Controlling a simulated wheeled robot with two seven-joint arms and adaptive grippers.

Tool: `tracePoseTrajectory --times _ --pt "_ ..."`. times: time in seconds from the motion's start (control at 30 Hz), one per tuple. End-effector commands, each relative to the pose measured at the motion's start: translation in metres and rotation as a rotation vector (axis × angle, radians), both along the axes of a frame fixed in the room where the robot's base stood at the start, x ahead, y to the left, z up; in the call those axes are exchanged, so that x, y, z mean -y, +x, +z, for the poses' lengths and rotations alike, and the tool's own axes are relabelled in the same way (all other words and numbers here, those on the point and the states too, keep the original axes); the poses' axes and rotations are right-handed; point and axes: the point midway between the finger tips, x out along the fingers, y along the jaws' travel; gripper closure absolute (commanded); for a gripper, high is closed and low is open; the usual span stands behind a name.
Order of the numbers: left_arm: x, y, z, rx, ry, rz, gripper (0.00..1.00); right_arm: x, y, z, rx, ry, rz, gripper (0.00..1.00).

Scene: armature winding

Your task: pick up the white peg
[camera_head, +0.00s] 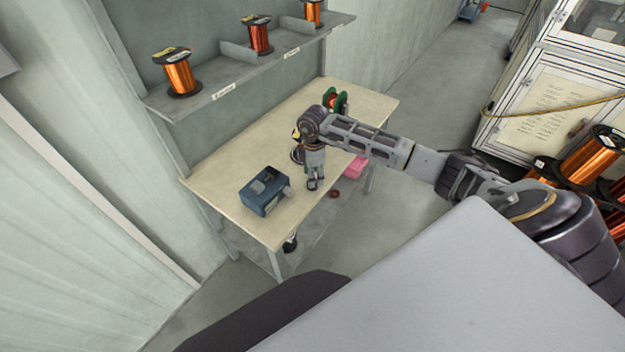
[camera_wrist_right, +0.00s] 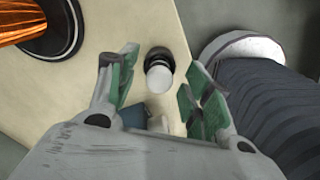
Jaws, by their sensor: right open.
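A white peg (camera_wrist_right: 158,77) with a rounded white end and a black collar shows in the right wrist view, over the pale tabletop. My right gripper (camera_wrist_right: 159,82) is open, with one green-padded finger on each side of the peg in the picture. The peg looks apart from both fingers; how far it lies beyond the fingertips I cannot tell. In the head view my right gripper (camera_head: 313,184) points down over the front edge of the workbench (camera_head: 225,170), and I cannot make out the peg there. My left gripper is not in view.
A blue device (camera_head: 264,191) stands on the bench left of my right gripper. A copper spool (camera_wrist_right: 28,22) is close by in the wrist view. A green-flanged spool (camera_head: 337,102) stands at the far end. A shelf (camera_head: 225,85) with copper spools hangs above.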

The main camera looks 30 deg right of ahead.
Motion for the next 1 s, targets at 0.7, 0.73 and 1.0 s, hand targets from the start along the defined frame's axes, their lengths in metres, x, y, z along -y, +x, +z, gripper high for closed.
tracePoseTrajectory --times 0.7,0.73,1.0 --pt "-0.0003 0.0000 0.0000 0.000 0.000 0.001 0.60 0.0002 0.0000 -0.0019 0.000 0.000 0.000 0.78" --pt "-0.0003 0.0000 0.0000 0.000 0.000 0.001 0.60 0.0002 0.0000 -0.0019 0.000 0.000 0.000 0.82" --pt "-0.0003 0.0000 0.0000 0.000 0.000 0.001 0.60 0.0003 0.0000 -0.0018 0.001 0.000 0.000 0.95"
